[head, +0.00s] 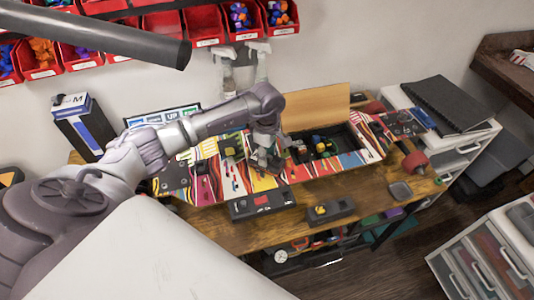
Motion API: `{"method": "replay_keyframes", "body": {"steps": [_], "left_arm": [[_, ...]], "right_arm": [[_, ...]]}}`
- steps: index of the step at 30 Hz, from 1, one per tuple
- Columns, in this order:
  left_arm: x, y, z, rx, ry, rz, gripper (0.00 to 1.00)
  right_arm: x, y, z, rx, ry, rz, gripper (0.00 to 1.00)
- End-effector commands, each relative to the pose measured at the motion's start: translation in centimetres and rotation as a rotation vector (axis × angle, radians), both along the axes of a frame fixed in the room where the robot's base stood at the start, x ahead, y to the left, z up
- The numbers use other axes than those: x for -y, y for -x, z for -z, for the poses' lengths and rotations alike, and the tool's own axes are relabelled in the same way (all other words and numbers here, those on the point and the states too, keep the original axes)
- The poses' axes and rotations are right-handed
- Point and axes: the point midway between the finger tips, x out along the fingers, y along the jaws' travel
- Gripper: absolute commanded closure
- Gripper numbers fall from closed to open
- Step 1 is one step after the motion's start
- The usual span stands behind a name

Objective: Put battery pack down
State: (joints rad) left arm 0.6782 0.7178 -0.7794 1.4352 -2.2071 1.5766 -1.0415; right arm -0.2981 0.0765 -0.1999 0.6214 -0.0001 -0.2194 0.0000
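My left gripper (267,158) points down over the middle of a colourful striped board (205,180) on the wooden workbench. Its fingers are small and dark against the board, and I cannot tell whether they are open or shut or hold anything. A dark box with a red patch (262,203) lies at the bench's front edge, below the gripper in the picture. A second dark box with a yellow part (330,211) lies to its right. I cannot tell which thing is the battery pack. My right gripper is not in view.
An open compartment (322,146) with yellow and green parts is right of the gripper. Spray bottles (222,72) stand behind. A small grey tray (400,191) is at the bench's right. A black notebook (448,104) lies on a white drawer unit. Red bins line the wall.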

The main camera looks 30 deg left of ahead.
Motion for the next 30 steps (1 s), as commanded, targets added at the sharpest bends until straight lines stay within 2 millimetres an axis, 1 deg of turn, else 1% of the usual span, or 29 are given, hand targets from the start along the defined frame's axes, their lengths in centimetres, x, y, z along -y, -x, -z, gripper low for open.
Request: {"method": "replay_keyframes", "body": {"steps": [4, 7, 9, 11, 14, 21, 25, 30], "left_arm": [[0.0, 0.0, 0.0, 0.0, 0.0, 0.0, 0.59], [0.0, 0.0, -0.5, -0.001, 0.001, 0.0, 0.59], [-0.1, -0.1, -0.9, 0.003, -0.001, 0.0, 0.59], [-0.1, -0.2, -1.8, 0.006, 0.0, 0.0, 0.59], [-0.1, -0.2, -3.8, 0.007, -0.001, 0.0, 0.59], [0.0, -0.2, -9.0, 0.007, -0.001, 0.001, 0.59], [0.0, -0.1, -10.9, 0.004, -0.001, -0.001, 0.59], [0.0, 0.0, -12.2, 0.001, 0.0, 0.0, 0.59]], "right_arm": [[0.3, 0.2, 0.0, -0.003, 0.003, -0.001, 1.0], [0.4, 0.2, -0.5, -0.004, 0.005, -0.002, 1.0], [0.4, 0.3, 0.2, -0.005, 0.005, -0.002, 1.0], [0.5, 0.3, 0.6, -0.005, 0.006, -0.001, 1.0], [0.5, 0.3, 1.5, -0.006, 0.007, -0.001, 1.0], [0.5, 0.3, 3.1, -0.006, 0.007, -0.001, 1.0], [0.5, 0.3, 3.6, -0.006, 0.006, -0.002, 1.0], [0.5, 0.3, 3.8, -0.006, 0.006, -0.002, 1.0]]}}
